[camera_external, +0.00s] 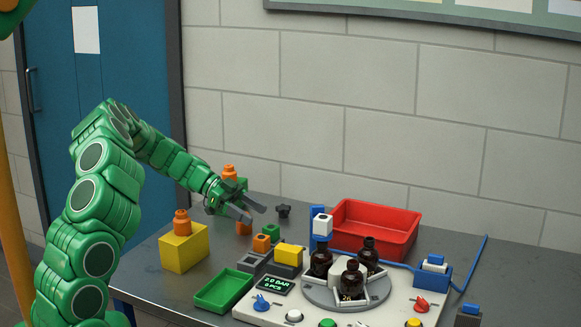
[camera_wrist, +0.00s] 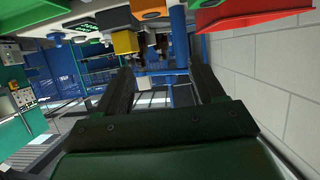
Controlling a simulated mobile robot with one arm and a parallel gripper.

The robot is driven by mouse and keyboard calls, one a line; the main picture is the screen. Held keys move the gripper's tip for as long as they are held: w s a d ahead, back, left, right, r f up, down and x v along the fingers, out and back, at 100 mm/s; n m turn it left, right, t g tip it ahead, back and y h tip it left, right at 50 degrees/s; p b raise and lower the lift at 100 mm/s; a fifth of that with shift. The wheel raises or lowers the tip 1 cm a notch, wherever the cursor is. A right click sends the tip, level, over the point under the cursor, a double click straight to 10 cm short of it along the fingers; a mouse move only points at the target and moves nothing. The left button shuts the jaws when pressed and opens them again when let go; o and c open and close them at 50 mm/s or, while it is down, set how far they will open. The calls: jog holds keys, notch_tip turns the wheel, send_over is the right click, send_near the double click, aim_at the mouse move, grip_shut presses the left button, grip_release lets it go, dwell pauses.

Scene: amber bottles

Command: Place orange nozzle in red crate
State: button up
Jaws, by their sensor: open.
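An orange nozzle-shaped piece (camera_external: 181,223) stands upright on a yellow block at the table's left. A similar orange piece (camera_external: 229,172) shows just behind my wrist, its lower part hidden. The red crate (camera_external: 345,239) stands at the back of the table and looks empty; its side also shows at the top of the wrist view (camera_wrist: 250,14). My gripper (camera_external: 257,212) is open, with nothing between its fingers. It is over the back left of the table, left of the crate and right of the yellow block. The wrist view also shows the gripper's spread fingers (camera_wrist: 161,74).
Orange pieces (camera_external: 262,243) and a grey-yellow block (camera_external: 288,256) lie below my gripper. A green tray (camera_external: 223,291) is in front of them. Dark bottles (camera_external: 352,279) stand on a round plate right of it. A blue post (camera_external: 318,228) stands at the crate's left.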

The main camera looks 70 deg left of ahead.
aim_at(260, 239)
jog(key=shift+w+d, duration=0.1)
jog(key=shift+w+d+r+n+g, duration=0.3)
jog(key=shift+w+n+g, duration=0.1)
jog(key=shift+n, duration=0.15)
jog(key=shift+w+d+r+n+g, duration=0.25)
jog(key=shift+w+n+g, duration=0.15)
jog(key=shift+n, duration=0.15)
jog(key=n, duration=0.1)
jog(key=w+d+n+g+y, duration=0.1)
jog(key=n+g+y, duration=0.1)
jog(key=shift+w+d+r, duration=0.2)
jog(key=shift+r, duration=0.05)
jog(key=n+g+y, duration=0.1)
jog(key=n, duration=0.2)
jog(key=n+g+y, duration=0.2)
jog(key=n, duration=0.1)
jog(key=d+n+g+y, duration=0.1)
jog(key=n+y, duration=0.1)
jog(key=n, duration=0.1)
jog(key=shift+f+n+g, duration=0.3)
jog(key=shift+f, duration=0.05)
jog(key=n, duration=0.1)
jog(key=n+y, duration=0.1)
jog(key=a+n+g+y, duration=0.1)
jog(key=shift+s+f, duration=0.25)
jog(key=shift+s, duration=0.15)
jog(key=shift+s+f, duration=0.2)
jog(key=shift+f, duration=3.7)
